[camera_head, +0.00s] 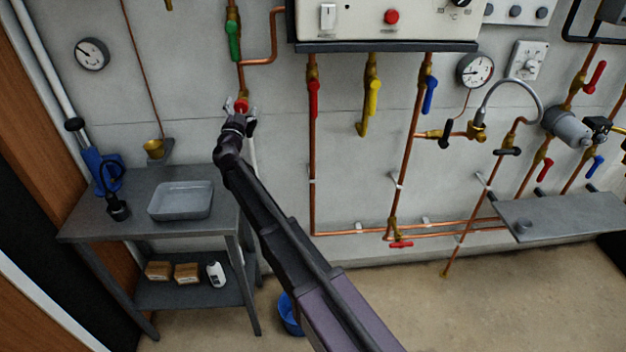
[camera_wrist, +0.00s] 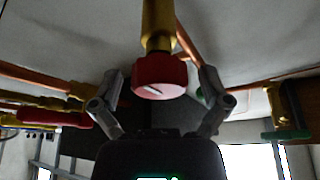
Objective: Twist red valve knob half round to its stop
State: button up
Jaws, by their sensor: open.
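The red valve knob (camera_wrist: 160,79) is round and hangs from a brass fitting in the wrist view, with a pale line on its face. My gripper (camera_wrist: 161,92) is open, with one finger to the left of the knob and one to the right. A gap shows between each finger and the knob. In the camera_head view the knob (camera_head: 241,105) sits on the copper pipe at upper left, partly hidden by my gripper (camera_head: 239,115).
A green lever valve (camera_head: 234,40) is above the knob on the same pipe. A red lever (camera_head: 313,98) and a yellow lever (camera_head: 374,98) hang to the right. A metal table (camera_head: 120,222) with a grey tray (camera_head: 181,200) stands below left.

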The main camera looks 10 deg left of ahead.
jog(key=n+y, duration=0.1)
jog(key=n, duration=0.2)
jog(key=n+y, duration=0.2)
jog(key=n, duration=0.1)
jog(key=shift+b, duration=0.3)
jog(key=n+y, duration=0.1)
jog(key=n, duration=0.1)
jog(key=n+y, duration=0.1)
jog(key=n, duration=0.2)
jog(key=shift+y, duration=0.4)
jog(key=b+v, duration=0.6)
jog(key=v, duration=0.8)
jog(key=d+f+n+g+p, duration=0.1)
jog(key=d+f+g+p, duration=0.2)
jog(key=d, duration=0.7)
jog(key=d+f+n+g+p, duration=0.1)
jog(key=d+f+g+p, duration=0.2)
jog(key=d+f+g, duration=0.3)
jog(key=shift+w+d+g+p, duration=0.4)
jog(key=shift+d+g, duration=0.7)
jog(key=shift+d, duration=0.9)
jog(key=shift+f, duration=0.1)
